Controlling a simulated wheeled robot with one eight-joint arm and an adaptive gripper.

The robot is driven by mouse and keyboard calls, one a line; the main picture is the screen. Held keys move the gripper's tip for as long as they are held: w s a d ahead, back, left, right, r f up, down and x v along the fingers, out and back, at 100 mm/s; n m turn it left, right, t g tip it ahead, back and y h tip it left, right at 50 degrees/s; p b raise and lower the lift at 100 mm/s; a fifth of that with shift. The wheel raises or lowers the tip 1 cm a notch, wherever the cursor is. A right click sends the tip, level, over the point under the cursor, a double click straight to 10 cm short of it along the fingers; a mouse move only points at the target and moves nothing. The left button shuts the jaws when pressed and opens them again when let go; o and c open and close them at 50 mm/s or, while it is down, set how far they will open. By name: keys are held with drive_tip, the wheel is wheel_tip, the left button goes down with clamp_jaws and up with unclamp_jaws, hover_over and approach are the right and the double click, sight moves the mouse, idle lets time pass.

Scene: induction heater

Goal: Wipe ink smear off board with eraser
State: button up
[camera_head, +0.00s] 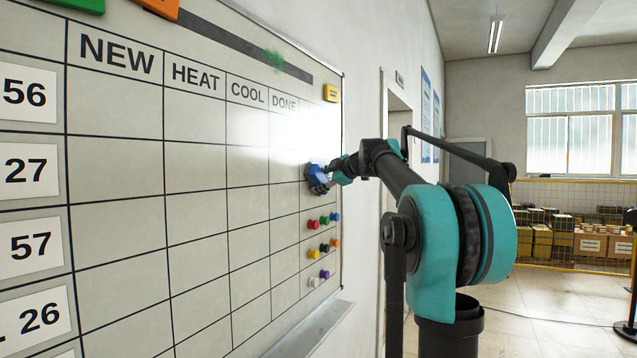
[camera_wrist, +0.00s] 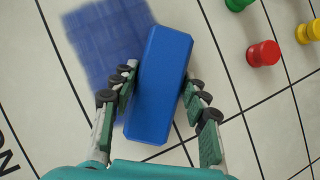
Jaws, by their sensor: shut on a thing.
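My gripper (camera_wrist: 160,88) is shut on a blue block-shaped eraser (camera_wrist: 160,82), with a finger on each long side. The eraser is at the whiteboard (camera_head: 195,245), near its right edge; I cannot tell whether it touches the surface. In the head view my gripper (camera_head: 334,173) and the eraser (camera_head: 316,178) are small and partly merge. A blue hatched ink smear (camera_wrist: 98,42) shows on the board in the wrist view, just left of the eraser, which may cover part of it. A green smear (camera_head: 273,60) is at the board's top.
Several round coloured magnets, including a red one (camera_head: 312,224), sit below the eraser in the head view. In the wrist view a red magnet (camera_wrist: 263,53) lies to its right. A yellow label (camera_head: 331,93) is above. A ledge (camera_head: 315,325) runs under the board.

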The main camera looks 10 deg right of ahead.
sight(318, 167)
drive_tip(key=shift+w+d, duration=3.8)
drive_tip(key=shift+w, duration=1.7)
drive_tip(key=shift+s+a+r, duration=0.35)
drive_tip(key=shift+s+a, duration=0.7)
drive_tip(key=shift+s, duration=0.4)
drive_tip(key=shift+s+a+r, duration=0.35)
drive_tip(key=shift+s+a, duration=0.75)
drive_tip(key=shift+s, duration=0.35)
drive_tip(key=shift+s+a+r, duration=0.35)
drive_tip(key=shift+s+a, duration=0.7)
drive_tip(key=shift+s, duration=0.4)
drive_tip(key=shift+s+a, duration=0.55)
drive_tip(key=shift+s, duration=0.3)
drive_tip(key=shift+s+a, duration=0.55)
drive_tip(key=shift+s, duration=0.25)
drive_tip(key=shift+s+a, duration=0.55)
drive_tip(key=shift+s, duration=0.3)
drive_tip(key=shift+c, duration=0.2)
drive_tip(key=shift+w+r, duration=0.1)
drive_tip(key=shift+r, duration=1)
drive_tip(key=w+d, duration=0.6)
drive_tip(key=w, duration=0.2)
